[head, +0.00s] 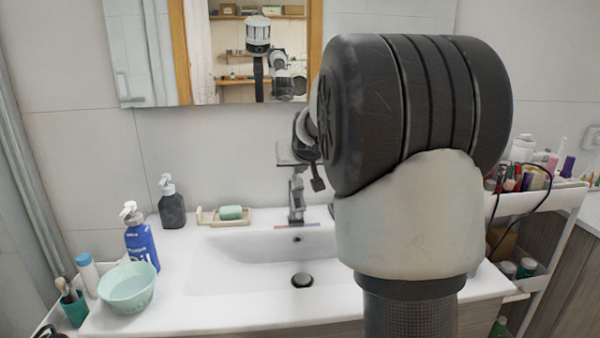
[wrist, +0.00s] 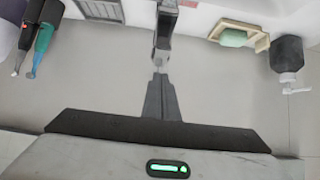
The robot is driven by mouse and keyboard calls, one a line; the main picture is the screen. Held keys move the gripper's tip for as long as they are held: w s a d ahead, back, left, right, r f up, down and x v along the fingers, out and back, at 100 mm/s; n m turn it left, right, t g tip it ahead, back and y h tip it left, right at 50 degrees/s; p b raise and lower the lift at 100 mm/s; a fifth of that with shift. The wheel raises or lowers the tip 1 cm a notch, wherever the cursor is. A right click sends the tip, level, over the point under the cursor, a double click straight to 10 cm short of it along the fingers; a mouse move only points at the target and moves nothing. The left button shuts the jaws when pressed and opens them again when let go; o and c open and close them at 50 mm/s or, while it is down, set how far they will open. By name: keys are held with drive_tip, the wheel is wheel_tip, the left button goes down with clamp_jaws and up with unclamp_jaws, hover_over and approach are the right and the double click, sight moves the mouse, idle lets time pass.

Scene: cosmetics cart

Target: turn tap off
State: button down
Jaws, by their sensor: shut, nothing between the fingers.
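The grey metal tap (head: 296,208) stands at the back of the white sink (head: 225,262), with a red and blue mark at its base. In the wrist view, the tap (wrist: 165,32) is straight ahead of my gripper (wrist: 159,73). My gripper is shut and empty, its fingertips at the near end of the tap; I cannot tell whether they touch it. In the head view, my arm hides the right part of the sink, and the gripper is small above the tap. I cannot make out running water.
A green soap (head: 231,212) on a dish, a dark pump bottle (head: 171,205), a blue bottle (head: 140,240) and a pale green bowl (head: 128,286) stand left of the sink. A cosmetics cart (head: 530,200) stands right. A mirror (head: 245,50) hangs behind.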

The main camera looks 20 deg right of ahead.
drive_tip(key=s+f+v, duration=0.1)
drive_tip(key=f+v, duration=0.1)
drive_tip(key=v, duration=0.8)
drive_tip(key=shift+s+a, duration=0.15)
drive_tip(key=shift+a, duration=0.05)
drive_tip(key=s+a+f+n+g+y, duration=0.1)
drive_tip(key=s+a+f, duration=0.3)
drive_tip(key=s, duration=0.5)
drive_tip(key=s+a+f+n+g+y, duration=0.1)
drive_tip(key=s+a+g, duration=0.1)
drive_tip(key=s+a, duration=0.55)
drive_tip(key=s+a+f+n+g+y, duration=0.1)
drive_tip(key=s+a+f, duration=0.2)
drive_tip(key=s, duration=0.8)
wheel_tip(320, 180, up, 17)
drive_tip(key=s+p, duration=0.1)
drive_tip(key=p, duration=1.6)
drive_tip(key=shift+s+a+g, duration=0.4)
drive_tip(key=shift+a, duration=0.05)
